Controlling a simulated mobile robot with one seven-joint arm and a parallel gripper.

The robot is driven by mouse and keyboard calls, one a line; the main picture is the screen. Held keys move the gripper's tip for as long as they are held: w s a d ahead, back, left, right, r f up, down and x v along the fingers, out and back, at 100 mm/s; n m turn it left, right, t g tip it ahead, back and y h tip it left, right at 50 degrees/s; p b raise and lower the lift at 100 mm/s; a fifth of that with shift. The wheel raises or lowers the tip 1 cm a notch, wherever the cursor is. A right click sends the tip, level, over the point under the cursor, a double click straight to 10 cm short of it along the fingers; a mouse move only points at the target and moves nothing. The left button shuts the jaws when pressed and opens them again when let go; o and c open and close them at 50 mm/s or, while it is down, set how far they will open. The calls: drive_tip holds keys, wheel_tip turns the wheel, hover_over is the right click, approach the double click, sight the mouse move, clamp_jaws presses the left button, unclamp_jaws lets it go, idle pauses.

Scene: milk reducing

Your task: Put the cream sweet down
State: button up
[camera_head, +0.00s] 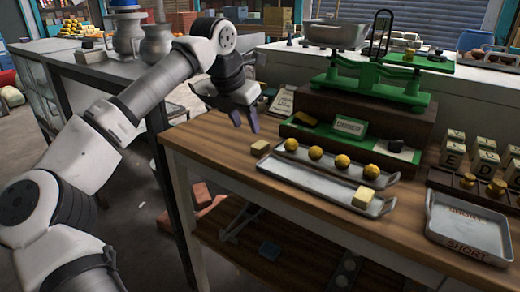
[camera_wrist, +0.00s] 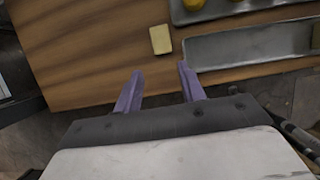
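A small cream block (camera_head: 260,148), which looks like the cream sweet, lies on the bare wooden table near its left edge. In the wrist view this block (camera_wrist: 160,39) lies just beyond my fingertips, apart from them. A second cream block (camera_head: 363,197) sits at the right end of the long front metal tray (camera_head: 310,180). My gripper (camera_head: 246,125) is open and empty, above the table's left edge. In the wrist view its two purple fingers (camera_wrist: 160,70) are spread with nothing between them.
Several yellow balls (camera_head: 315,153) sit in a tray behind the front one. A green balance scale (camera_head: 375,80) stands on a wooden box behind. A metal tray marked SHORT (camera_head: 465,222) and lettered blocks (camera_head: 455,155) are on the right. Bare wood (camera_head: 215,140) surrounds the loose block.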

sight(258, 146)
drive_tip(key=x, duration=0.8)
drive_tip(key=shift+w+d+p, duration=0.15)
drive_tip(key=shift+d+p, duration=0.2)
drive_tip(key=shift+d, duration=0.1)
drive_tip(key=c, duration=0.8)
drive_tip(key=shift+r, duration=0.1)
